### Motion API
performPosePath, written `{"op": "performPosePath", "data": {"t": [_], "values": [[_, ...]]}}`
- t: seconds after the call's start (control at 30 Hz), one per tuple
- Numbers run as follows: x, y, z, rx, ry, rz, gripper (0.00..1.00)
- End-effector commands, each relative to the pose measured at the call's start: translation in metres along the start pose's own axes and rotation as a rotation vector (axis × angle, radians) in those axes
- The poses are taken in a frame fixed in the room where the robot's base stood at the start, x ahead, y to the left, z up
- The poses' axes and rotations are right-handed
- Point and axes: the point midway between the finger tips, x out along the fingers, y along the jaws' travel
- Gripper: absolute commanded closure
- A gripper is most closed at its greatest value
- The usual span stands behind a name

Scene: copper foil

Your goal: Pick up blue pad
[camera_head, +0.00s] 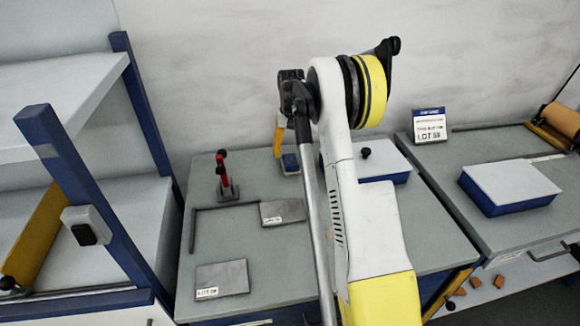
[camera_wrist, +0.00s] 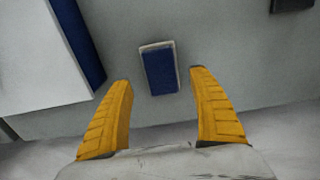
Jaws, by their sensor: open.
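The blue pad (camera_wrist: 160,72) lies flat on the grey bench. It is a small dark blue rectangle with a pale edge. It also shows in the head view (camera_head: 291,163), just below my yellow gripper finger. My gripper (camera_wrist: 159,79) is open and empty. In the wrist view its two yellow fingers stand to the left and right of the pad, with the pad mostly beyond the fingertips. In the head view one yellow finger (camera_head: 280,137) shows beside the arm; the other is hidden. The exact height above the pad is hard to tell.
A white-lidded blue box (camera_wrist: 40,60) stands close left of the pad in the wrist view. The head view shows a red-handled clamp (camera_head: 224,178), grey plates (camera_head: 222,278) (camera_head: 283,211), and another lidded box (camera_head: 510,185) on the right bench. A wall stands behind.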

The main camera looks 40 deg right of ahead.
Motion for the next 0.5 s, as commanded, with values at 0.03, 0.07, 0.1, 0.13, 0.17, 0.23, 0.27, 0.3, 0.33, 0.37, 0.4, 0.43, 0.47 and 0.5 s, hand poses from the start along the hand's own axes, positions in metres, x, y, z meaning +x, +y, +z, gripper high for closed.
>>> {"op": "performPosePath", "data": {"t": [0.03,0.07,0.1,0.13,0.17,0.23,0.27,0.3,0.33,0.37,0.4,0.43,0.47,0.5], "values": [[0.009,-0.001,0.000,0.000,0.000,0.000,0.30],[0.015,-0.001,0.000,0.000,0.000,0.000,0.30],[0.022,-0.001,0.001,0.000,0.000,0.000,0.30],[0.027,-0.001,0.001,0.000,0.000,0.000,0.30],[0.032,-0.002,0.001,0.000,0.000,0.000,0.30],[0.041,-0.001,0.001,0.000,0.000,0.000,0.30],[0.043,-0.001,0.001,0.000,0.000,0.000,0.30],[0.045,-0.001,0.001,0.000,0.000,0.000,0.30],[0.045,-0.001,0.001,0.000,0.000,0.000,0.30],[0.045,-0.001,0.001,0.000,0.000,0.000,0.30],[0.044,-0.001,0.001,0.000,0.000,0.000,0.30],[0.044,-0.001,0.001,0.000,0.000,0.000,0.30],[0.044,-0.001,0.001,0.000,0.000,0.000,0.30],[0.044,-0.001,0.001,0.000,0.000,0.000,0.32]]}}
